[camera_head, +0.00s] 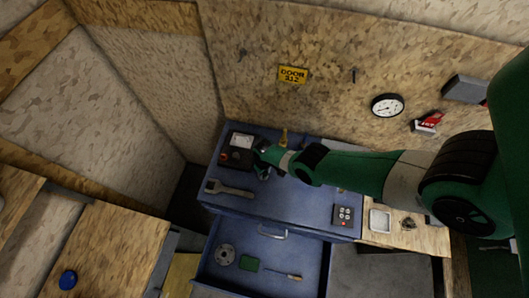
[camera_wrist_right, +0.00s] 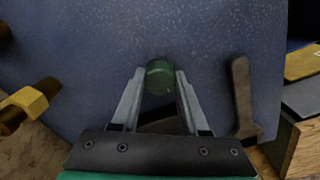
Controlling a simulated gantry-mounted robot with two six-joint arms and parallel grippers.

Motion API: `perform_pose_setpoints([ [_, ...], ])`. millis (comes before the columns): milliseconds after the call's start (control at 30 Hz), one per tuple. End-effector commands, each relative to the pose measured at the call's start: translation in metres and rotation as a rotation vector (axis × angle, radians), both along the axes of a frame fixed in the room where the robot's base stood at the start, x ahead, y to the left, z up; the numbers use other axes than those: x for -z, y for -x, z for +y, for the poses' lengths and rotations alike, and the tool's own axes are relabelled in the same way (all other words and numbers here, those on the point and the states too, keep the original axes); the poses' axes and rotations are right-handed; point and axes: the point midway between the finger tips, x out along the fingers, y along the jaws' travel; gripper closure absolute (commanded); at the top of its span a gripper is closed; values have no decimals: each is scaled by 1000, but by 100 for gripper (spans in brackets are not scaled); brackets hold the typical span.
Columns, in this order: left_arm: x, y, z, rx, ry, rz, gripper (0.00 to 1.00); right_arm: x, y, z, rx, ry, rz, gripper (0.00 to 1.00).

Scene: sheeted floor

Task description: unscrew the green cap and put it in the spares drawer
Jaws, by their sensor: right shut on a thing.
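My right gripper (camera_head: 262,168) reaches in from the right to the far left part of the blue cabinet top (camera_head: 290,195). In the right wrist view its fingers (camera_wrist_right: 160,84) are shut on the green cap (camera_wrist_right: 160,78), a small dark green cylinder between the fingertips. What lies under the cap is hidden. In the head view I cannot make the cap out at the gripper. A drawer (camera_head: 316,268) in the cabinet front stands open, with a grey flanged disc (camera_head: 225,254), a green block (camera_head: 249,263) and a screwdriver-like tool (camera_head: 284,274) inside. My left gripper is not in view.
A brass fitting (camera_wrist_right: 36,100) stands near the gripper. A dark panel with a white meter (camera_head: 242,141) and a grey flat tool (camera_head: 229,189) lie nearby. A button box (camera_head: 343,215) sits at the right front corner. A white tray (camera_head: 380,220) stands on the wooden bench to the right.

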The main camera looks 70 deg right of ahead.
Motion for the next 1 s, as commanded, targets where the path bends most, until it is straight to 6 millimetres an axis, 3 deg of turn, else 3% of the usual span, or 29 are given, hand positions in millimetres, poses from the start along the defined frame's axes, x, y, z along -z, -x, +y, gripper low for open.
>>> perform_pose_setpoints([
  [33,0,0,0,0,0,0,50,0,0,0,0,0,0,87],
  [100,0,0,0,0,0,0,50,0,0,0,0,0,0,99],
  [267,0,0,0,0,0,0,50,0,0,0,-11,0,0,100],
  [367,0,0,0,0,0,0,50,0,0,0,-116,0,0,100],
  [900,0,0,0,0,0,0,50,0,0,0,-1282,0,0,100],
  [933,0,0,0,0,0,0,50,0,0,0,-1270,0,0,62],
  [1000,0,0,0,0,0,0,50,0,0,0,-1264,0,0,74],
])
